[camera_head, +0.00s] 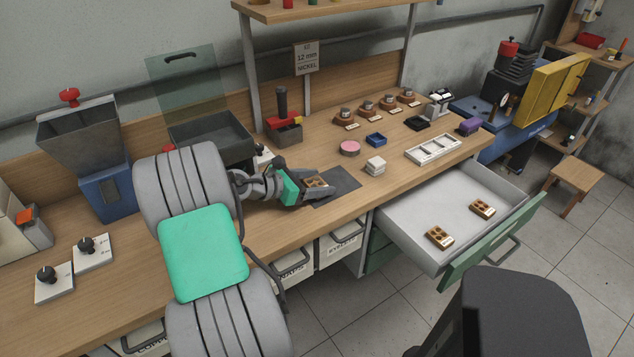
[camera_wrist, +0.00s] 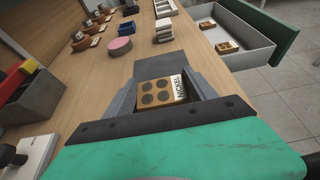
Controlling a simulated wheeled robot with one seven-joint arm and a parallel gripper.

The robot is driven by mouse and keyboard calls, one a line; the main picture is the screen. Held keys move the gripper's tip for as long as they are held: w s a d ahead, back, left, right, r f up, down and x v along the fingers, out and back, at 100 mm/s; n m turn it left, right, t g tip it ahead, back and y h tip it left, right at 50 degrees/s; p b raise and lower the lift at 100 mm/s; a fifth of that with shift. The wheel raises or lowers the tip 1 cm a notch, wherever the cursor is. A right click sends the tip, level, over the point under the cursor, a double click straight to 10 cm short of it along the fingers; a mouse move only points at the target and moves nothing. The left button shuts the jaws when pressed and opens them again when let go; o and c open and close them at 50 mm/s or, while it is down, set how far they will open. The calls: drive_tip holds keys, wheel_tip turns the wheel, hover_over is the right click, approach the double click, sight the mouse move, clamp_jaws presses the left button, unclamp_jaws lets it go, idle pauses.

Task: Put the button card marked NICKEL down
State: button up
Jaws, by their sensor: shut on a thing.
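The button card marked NICKEL (camera_wrist: 161,92) is a tan block with several dark round buttons and a white label strip. It sits between the jaws of my gripper (camera_head: 312,191), which is shut on it. In the head view the card (camera_head: 316,182) shows at the fingertips, over the near left part of a dark grey mat (camera_head: 343,184) on the bench. The mat also shows beyond the card in the wrist view (camera_wrist: 166,64). I cannot tell whether the card touches the mat.
An open drawer (camera_head: 405,211) at the right holds two similar cards (camera_head: 439,237). A pink round tin (camera_head: 349,148), a stack of pale pieces (camera_head: 375,166) and a white divided tray (camera_head: 433,149) stand beyond the mat. A sign (camera_head: 306,58) reads 12 mm NICKEL.

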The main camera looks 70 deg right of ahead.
drive_tip(key=o, duration=1.4)
drive_tip(key=shift+c, duration=0.2)
drive_tip(key=shift+w+a+r, duration=0.15)
drive_tip(key=shift+w, duration=0.05)
drive_tip(key=v, duration=1.1)
drive_tip(key=shift+w+a+r, duration=0.15)
drive_tip(key=shift+a, duration=0.05)
